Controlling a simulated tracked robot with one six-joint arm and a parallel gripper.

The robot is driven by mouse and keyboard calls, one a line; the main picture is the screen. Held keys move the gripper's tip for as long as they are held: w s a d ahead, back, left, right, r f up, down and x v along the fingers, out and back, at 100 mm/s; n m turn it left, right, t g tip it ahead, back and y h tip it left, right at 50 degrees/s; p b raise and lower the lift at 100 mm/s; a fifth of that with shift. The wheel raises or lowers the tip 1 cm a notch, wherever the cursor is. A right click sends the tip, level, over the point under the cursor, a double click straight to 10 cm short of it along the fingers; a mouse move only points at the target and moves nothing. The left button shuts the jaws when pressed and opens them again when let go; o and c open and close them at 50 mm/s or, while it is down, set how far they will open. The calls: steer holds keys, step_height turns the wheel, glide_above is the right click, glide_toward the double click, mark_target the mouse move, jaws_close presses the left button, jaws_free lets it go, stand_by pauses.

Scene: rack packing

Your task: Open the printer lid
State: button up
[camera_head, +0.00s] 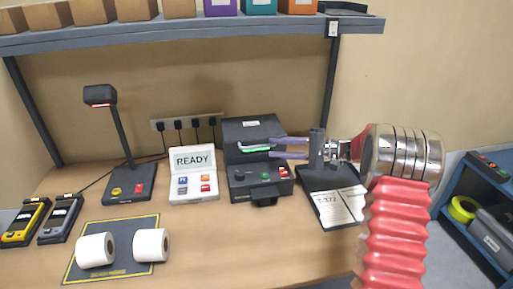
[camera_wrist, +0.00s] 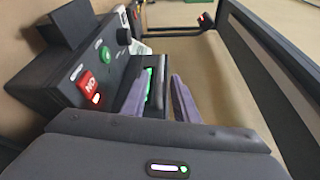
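The dark printer (camera_head: 243,185) stands near the middle of the bench, with red and green buttons on its front. Its lid (camera_head: 250,130) is the dark panel with a white label behind the front panel; it looks down, but its angle is hard to tell. A green strip (camera_head: 256,148) lies along the lid's front and also shows in the wrist view (camera_wrist: 150,85). My gripper (camera_head: 272,147) reaches in from the right. Its two lavender fingers are apart and their tips are at the strip's right end, one on each side. Contact cannot be told.
A white READY device (camera_head: 194,158) stands left of the printer. A clipboard with paper (camera_head: 335,205) lies to the right, below my gripper. Two white rolls (camera_head: 151,245) rest on a mat. A shelf (camera_head: 190,36) with boxes spans above.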

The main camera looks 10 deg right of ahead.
mark_target(257, 147)
steer(key=x, duration=0.7)
steer(key=shift+a, duration=0.15)
steer(key=shift+c, duration=0.4)
jaws_close()
steer(key=shift+f, duration=0.1)
stand_by(0.8)
